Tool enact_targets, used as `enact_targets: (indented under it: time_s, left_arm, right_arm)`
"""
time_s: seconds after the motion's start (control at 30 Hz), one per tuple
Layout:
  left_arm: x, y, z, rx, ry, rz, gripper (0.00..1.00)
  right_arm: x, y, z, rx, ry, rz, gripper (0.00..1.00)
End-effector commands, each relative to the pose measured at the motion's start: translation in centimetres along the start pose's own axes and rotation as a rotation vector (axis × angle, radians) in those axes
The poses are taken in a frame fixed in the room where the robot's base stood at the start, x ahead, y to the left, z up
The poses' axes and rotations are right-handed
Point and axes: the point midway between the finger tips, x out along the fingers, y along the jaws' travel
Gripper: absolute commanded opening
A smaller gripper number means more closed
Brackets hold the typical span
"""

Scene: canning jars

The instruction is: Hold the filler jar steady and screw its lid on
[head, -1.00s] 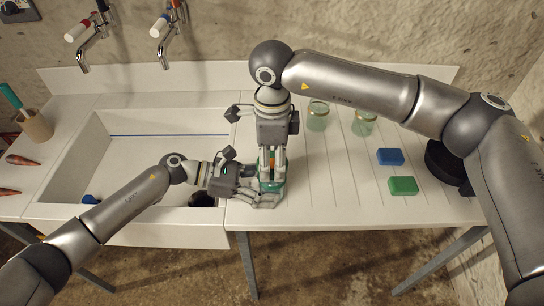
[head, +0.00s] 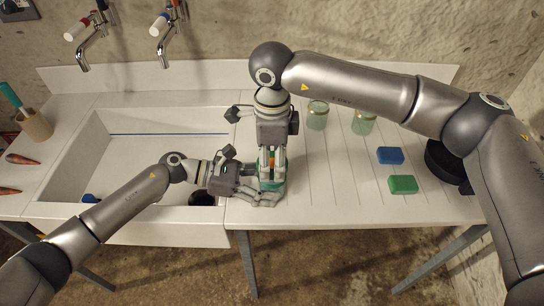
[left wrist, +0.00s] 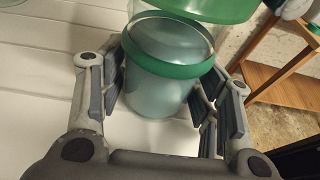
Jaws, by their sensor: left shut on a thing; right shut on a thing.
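The filler jar (left wrist: 158,92) stands upright on the white counter between the two fingers of my left gripper (left wrist: 165,100). It is a clear, pale green-blue jar with a green band around it. A broad green piece, apparently the lid (left wrist: 230,8), shows above it, cut off by the frame edge. In the head view my left gripper (head: 264,196) is shut on the jar from the left, low down. My right gripper (head: 271,172) points straight down from above and is shut on the lid. Its fingers hide most of the jar and lid there, so how they sit together cannot be told.
Two glass jars (head: 317,116) (head: 363,123) stand behind to the right. A blue sponge (head: 390,156) and a green sponge (head: 403,185) lie further right on the counter. The sink (head: 140,165) is to the left. Taps (head: 165,30) are at the back wall.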

Motion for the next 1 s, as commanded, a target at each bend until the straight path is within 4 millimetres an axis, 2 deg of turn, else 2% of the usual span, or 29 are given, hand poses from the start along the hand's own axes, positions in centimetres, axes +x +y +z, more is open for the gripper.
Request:
enact_targets:
  time_s: [0.5,1.0]
  left_arm:
    - [0.03,-0.02,-0.03,0.0,0.0,0.0,0.37]
    - [0.02,-0.02,-0.03,0.0,0.0,0.0,0.37]
  right_arm:
    - [0.93,-0.02,-0.02,0.0,0.0,0.0,0.45]
    - [0.98,-0.01,-0.01,0.0,0.0,0.0,0.45]
